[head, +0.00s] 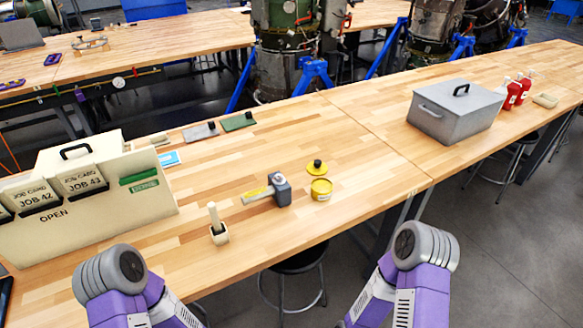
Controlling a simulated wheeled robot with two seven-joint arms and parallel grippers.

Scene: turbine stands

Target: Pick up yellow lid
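The yellow lid (317,167) lies on the wooden workbench (350,130), with a dark knob on top. It is just behind a small yellow tin (321,189) and apart from it. My two purple and grey arms show at the bottom of the head view, one on the left and one on the right. Neither gripper can be seen. Both arms are in front of the bench's near edge, well short of the lid.
A beige job-card box (110,217) stands at the left. A grey metal box (452,118) and red bottles (513,94) stand at the right. The bench right of the tin is clear.

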